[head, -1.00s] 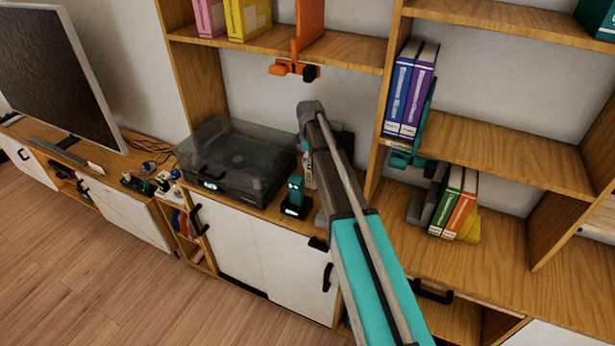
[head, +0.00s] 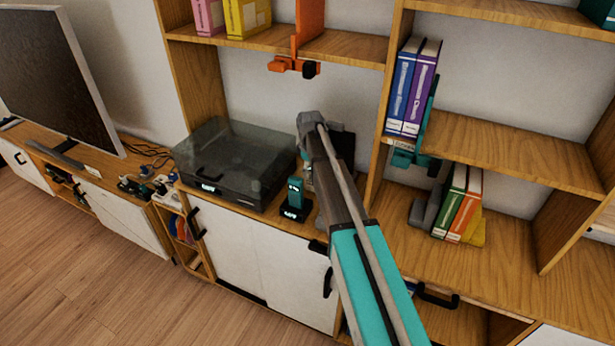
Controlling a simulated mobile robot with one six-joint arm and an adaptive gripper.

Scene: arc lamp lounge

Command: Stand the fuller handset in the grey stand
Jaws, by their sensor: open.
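A teal handset (head: 296,193) stands upright in a small black base (head: 295,213) with a lit front, on the cabinet top right of the turntable. Its charge level is too small to read. Small dark and teal items (head: 134,187) lie on the low bench at the left; I cannot tell whether a handset is among them. I cannot make out the grey stand for certain. My arm reaches up from the bottom and ends in a grey joint in front of the wall. My gripper does not show clearly; the arm hides what is behind it.
A turntable with a clear lid (head: 232,165) stands left of the handset. An orange bracket (head: 295,66) hangs below the upper shelf. A television (head: 55,75) stands far left. The floor in front is clear.

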